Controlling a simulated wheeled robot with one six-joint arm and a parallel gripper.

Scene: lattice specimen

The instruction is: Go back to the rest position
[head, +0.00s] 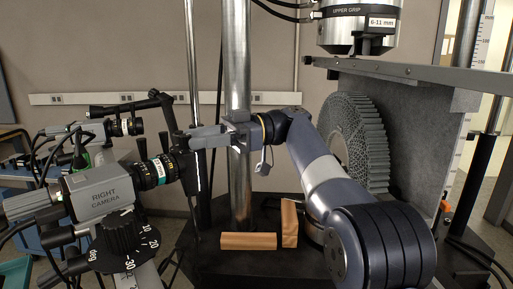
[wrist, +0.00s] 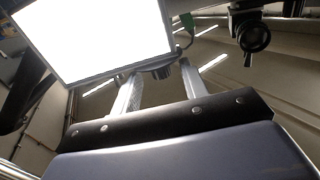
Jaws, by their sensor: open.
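My gripper (head: 197,138) is at the end of my arm, raised in front of the metal column in the head view and pointing left, close to the right camera's lens. In the wrist view my gripper (wrist: 163,82) shows two pale fingers spread apart with nothing held between them. My arm reaches in from the lower right, bent at the elbow. The rest position itself is not marked in either view.
The right camera (head: 100,190) and cables crowd the left. The upper grip (head: 345,25) hangs above a grey ridged round part (head: 358,140). A bright panel (wrist: 95,35) is near the fingers.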

